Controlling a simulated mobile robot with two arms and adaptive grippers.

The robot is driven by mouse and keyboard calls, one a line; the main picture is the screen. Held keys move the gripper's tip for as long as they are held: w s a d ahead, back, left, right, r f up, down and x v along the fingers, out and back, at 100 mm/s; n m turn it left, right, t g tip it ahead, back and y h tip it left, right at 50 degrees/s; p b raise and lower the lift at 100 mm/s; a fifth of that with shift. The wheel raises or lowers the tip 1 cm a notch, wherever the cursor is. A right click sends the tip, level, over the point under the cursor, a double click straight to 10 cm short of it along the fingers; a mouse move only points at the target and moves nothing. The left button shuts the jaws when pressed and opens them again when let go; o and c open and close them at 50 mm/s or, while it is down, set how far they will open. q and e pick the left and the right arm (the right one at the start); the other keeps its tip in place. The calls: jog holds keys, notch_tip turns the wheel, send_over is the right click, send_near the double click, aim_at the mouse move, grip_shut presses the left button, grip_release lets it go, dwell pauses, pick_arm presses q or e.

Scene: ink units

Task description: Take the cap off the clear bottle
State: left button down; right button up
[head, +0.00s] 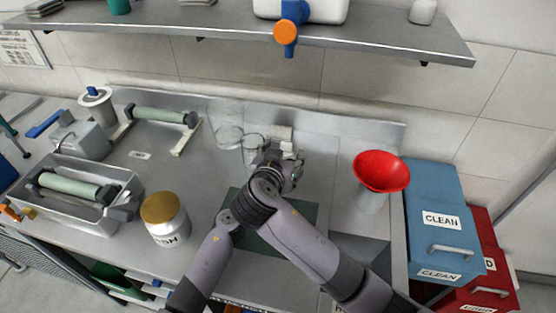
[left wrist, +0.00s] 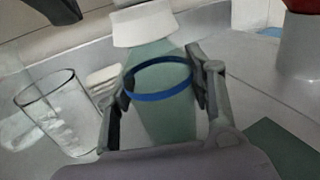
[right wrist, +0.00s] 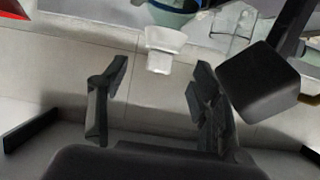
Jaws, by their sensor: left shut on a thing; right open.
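In the left wrist view the clear bottle (left wrist: 165,105) has a greenish body, a blue ring and a white cap (left wrist: 144,24). My left gripper (left wrist: 162,75) is shut around the bottle's body, below the cap. The bottle looks slightly tilted in this view. In the right wrist view my right gripper (right wrist: 160,68) is open, its fingers on either side of the line to the white cap (right wrist: 163,48). The cap appears just beyond the fingertips, apart from them. In the head view my arms and grippers mostly hide the bottle.
Empty glassware (head: 229,135) stands left of the grippers. A jar with a gold lid (head: 165,210) and ink rollers (head: 75,187) are farther left. A red funnel (head: 381,171) and blue CLEAN bin (head: 440,210) stand right. A shelf (head: 250,37) hangs above the back.

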aim_at(286, 147)
jog(key=x, duration=0.4)
jog(key=shift+w+d+f, duration=0.1)
jog(key=shift+w+f, duration=0.05)
jog(key=shift+w, duration=0.25)
jog(key=shift+c, duration=0.5)
grip_shut()
pick_arm(q)
jog(key=shift+a, duration=0.1)
dwell(0.5)
pick_arm(e)
jog(key=shift+r, duration=1.15)
